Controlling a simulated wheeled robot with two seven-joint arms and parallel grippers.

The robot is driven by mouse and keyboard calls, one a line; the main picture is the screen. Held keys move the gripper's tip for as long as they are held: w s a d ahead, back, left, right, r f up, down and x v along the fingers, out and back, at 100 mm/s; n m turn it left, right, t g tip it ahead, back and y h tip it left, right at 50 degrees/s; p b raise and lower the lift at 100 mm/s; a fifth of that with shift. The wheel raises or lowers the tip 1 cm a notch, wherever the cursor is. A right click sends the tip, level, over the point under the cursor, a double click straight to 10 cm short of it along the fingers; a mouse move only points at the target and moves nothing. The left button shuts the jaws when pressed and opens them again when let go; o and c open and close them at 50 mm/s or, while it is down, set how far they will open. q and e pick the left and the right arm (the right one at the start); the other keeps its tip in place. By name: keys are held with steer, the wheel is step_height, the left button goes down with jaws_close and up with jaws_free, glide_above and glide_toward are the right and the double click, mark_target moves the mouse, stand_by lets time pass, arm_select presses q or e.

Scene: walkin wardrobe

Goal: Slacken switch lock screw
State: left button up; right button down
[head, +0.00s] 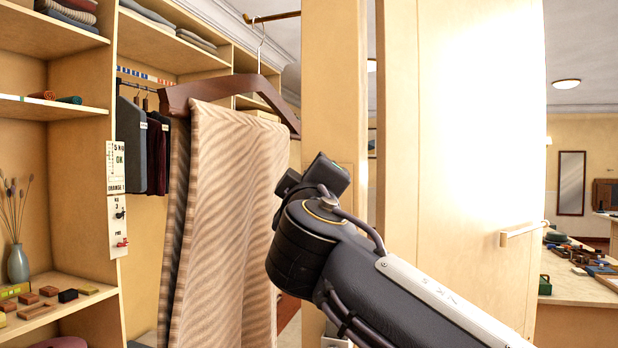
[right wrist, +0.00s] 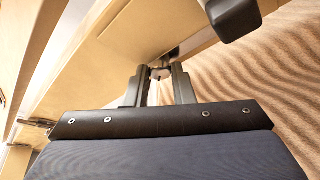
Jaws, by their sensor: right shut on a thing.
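My right gripper (right wrist: 160,74) shows in the right wrist view with its two dark fingers nearly together. It is shut on a small grey, roundish piece (right wrist: 161,72) by a pale wooden panel (right wrist: 145,28). I cannot tell whether this piece is the switch lock screw; most of it is hidden between the fingertips. In the head view my right arm comes in from the lower right, and its fingers are hidden behind the arm's dark end. My left gripper is in neither view.
A striped beige cloth (head: 225,230) hangs from a brown hanger (head: 225,85) just left of my right arm. A wooden door (head: 455,130) with a handle (head: 522,232) stands to the right. A white control plate (head: 116,172) is on the left shelf edge.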

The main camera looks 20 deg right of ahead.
steer(key=shift+d+r+n+g+y+p, duration=0.15)
steer(key=shift+n+g+y+p, duration=0.3)
steer(key=shift+n+p, duration=1.15)
steer(key=shift+a+r+n+g+y+p, duration=0.15)
steer(key=shift+n+g+p, duration=0.4)
steer(key=shift+n+p, duration=1.1)
steer(key=shift+d+r+n+g+y+p, duration=0.15)
steer(key=shift+n+g+y+p, duration=0.3)
steer(key=shift+n+p, duration=1.15)
steer(key=c, duration=1.2)
jaws_free()
steer(key=shift+c, duration=0.2)
steer(key=shift+s, duration=0.1)
